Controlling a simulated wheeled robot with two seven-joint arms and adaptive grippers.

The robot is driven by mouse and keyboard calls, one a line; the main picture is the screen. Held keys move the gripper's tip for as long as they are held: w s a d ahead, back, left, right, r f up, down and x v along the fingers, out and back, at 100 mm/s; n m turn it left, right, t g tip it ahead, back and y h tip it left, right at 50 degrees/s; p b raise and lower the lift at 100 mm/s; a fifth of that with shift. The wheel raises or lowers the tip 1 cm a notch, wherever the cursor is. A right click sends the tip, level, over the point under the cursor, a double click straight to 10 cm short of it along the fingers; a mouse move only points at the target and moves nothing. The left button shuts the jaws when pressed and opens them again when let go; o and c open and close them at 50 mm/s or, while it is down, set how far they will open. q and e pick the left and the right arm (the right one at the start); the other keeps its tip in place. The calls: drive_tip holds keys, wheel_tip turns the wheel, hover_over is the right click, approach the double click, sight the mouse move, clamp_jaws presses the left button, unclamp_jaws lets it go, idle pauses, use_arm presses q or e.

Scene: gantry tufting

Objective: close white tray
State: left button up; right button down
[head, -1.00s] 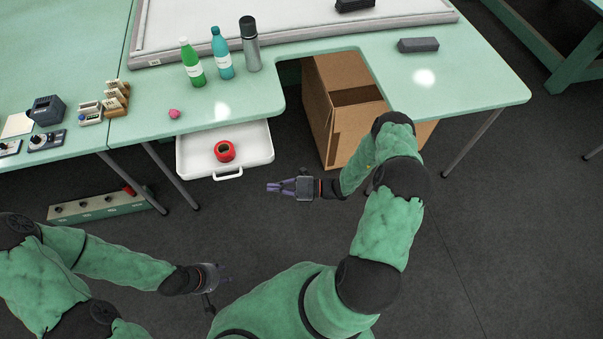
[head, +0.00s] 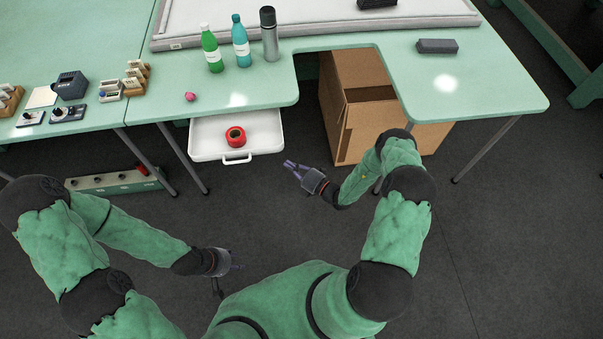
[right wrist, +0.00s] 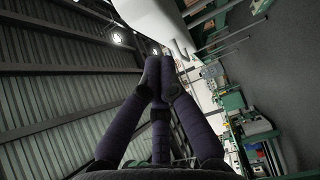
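The white tray (head: 262,146) is pulled out under the front edge of the green table, with a small white handle (head: 237,158) on its front. A red ring-shaped roll (head: 235,136) lies in it. My right gripper (head: 287,163) is to the right of the tray's front corner, apart from it, fingers pointing up-left. In the right wrist view its fingers (right wrist: 160,72) come together with nothing between them; the white tray (right wrist: 148,14) and its handle (right wrist: 180,49) show beyond them. My left gripper (head: 240,266) is low over the floor, well away from the tray; its fingers are too small to read.
The green table (head: 340,42) holds bottles (head: 241,42) and a pink lump (head: 190,97) above the tray. An open cardboard box (head: 342,130) stands right of the tray. Table legs (head: 185,160) stand to its left. The floor in front of the tray is clear.

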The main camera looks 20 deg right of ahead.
sight(278, 150)
use_arm(q)
drive_tip(key=shift+f+b, duration=0.45)
drive_tip(key=shift+f, duration=0.05)
use_arm(e)
drive_tip(key=shift+w+d, duration=0.2)
drive_tip(key=shift+w, duration=0.95)
drive_tip(key=shift+w+d, duration=0.15)
drive_tip(key=shift+w, duration=1)
